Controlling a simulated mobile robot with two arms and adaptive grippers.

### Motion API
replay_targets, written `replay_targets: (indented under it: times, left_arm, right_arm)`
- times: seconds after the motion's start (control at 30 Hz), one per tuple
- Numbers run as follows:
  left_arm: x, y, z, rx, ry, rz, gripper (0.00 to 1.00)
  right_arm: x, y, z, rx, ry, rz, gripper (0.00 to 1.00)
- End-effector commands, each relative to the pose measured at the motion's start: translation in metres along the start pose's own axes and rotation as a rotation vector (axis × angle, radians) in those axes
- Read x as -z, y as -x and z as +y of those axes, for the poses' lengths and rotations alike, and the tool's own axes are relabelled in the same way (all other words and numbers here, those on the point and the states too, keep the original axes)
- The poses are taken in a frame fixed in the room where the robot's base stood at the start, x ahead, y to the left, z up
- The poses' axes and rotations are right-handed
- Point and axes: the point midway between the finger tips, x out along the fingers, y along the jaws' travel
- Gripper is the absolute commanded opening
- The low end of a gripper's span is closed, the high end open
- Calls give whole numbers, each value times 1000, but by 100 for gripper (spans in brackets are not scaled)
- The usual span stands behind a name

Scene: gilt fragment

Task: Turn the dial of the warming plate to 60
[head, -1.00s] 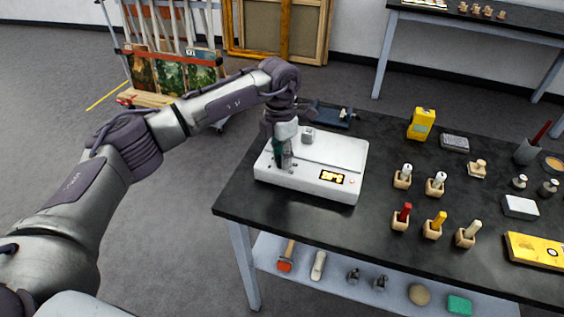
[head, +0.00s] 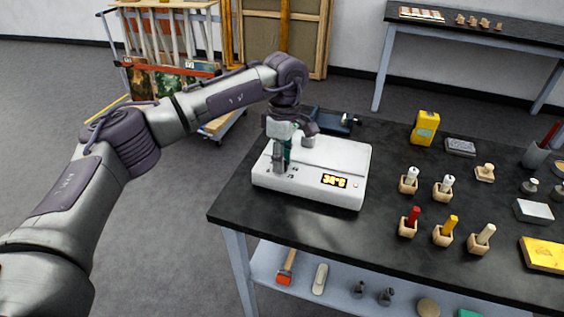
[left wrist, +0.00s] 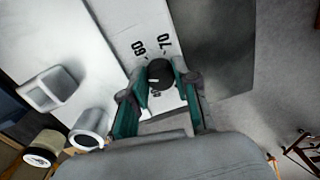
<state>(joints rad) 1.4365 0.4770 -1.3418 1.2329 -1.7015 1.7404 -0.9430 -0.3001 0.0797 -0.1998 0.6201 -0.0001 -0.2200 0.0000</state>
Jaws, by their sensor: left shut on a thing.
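The warming plate (head: 335,157) is a white box near the left end of the black table. Its front display (head: 334,181) glows orange; the small digits look like 34 something. The black dial (left wrist: 160,73) shows in the left wrist view, with a white mark on its left part. The printed 60 (left wrist: 139,48) and 70 (left wrist: 164,42) lie beyond it; another number is partly hidden below it. My left gripper (head: 279,169) points down over the plate's left front. In the left wrist view its teal fingers (left wrist: 159,82) are shut on the dial. My right gripper is not in view.
A dark blue device (head: 333,122) stands behind the plate. A yellow box (head: 425,127), a grey block (head: 460,147) and several handled tools in wooden blocks (head: 442,236) stand to the right. A lower shelf (head: 262,262) holds more tools. Bare table lies between plate and tools.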

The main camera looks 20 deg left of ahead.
Motion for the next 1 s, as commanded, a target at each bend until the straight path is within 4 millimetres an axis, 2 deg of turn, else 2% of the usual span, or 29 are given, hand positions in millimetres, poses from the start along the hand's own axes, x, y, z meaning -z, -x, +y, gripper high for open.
replay_targets:
  times: [0.5, 0.7, 1.0]
  left_arm:
    - [-1, 2, 1, -8, -457, 30, 0]
    - [-1, 3, 0, -8, -579, 37, 0]
    - [-1, 3, 0, -7, -671, 43, 0]
  right_arm:
    - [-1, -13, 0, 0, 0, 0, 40]
    - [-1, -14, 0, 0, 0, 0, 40]
    - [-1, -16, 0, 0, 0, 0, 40]
